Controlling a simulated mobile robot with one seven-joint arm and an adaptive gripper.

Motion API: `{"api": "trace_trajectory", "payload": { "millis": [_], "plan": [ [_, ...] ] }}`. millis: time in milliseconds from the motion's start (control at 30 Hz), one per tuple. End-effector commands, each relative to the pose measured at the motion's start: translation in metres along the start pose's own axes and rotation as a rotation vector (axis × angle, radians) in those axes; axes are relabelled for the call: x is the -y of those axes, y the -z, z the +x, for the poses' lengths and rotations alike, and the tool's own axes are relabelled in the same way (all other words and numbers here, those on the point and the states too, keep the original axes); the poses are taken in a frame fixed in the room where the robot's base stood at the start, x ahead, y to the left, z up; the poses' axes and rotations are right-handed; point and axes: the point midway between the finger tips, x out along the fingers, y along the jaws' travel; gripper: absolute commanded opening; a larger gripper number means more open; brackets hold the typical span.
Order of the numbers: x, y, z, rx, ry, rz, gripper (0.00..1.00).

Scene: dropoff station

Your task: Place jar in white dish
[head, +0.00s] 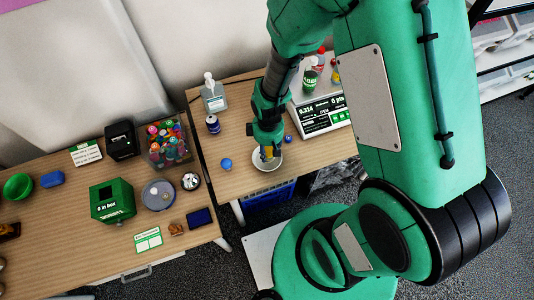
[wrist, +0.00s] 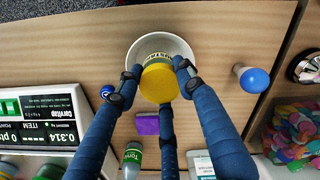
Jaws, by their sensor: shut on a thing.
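The jar (wrist: 159,82) has a yellow lid and a printed label on its side. In the wrist view it is between the blue fingers of my gripper (wrist: 156,80), which is shut on it. The white dish (wrist: 137,48) is a round bowl on the wooden table, and the jar shows over its lower part. In the head view my gripper (head: 267,150) points down over the white dish (head: 267,164), with a bit of the yellow jar showing between the fingers. I cannot tell whether the jar touches the dish's bottom.
A purple block (wrist: 147,124) lies close to the fingers. A scale (head: 322,115), a blue can (head: 213,124) and a pump bottle (head: 213,94) stand farther back.

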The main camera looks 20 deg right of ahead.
Motion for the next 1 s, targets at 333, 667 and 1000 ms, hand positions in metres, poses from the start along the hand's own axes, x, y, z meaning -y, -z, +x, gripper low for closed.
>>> {"api": "trace_trajectory", "payload": {
  "millis": [333, 667, 1000],
  "plan": [
    [-0.006, 0.008, 0.001, 0.000, 0.000, 0.000, 0.10],
    [-0.005, 0.007, 0.017, 0.001, 0.001, 0.000, 0.10],
    [-0.006, 0.008, 0.036, -0.001, -0.001, 0.000, 0.10]
  ]
}}
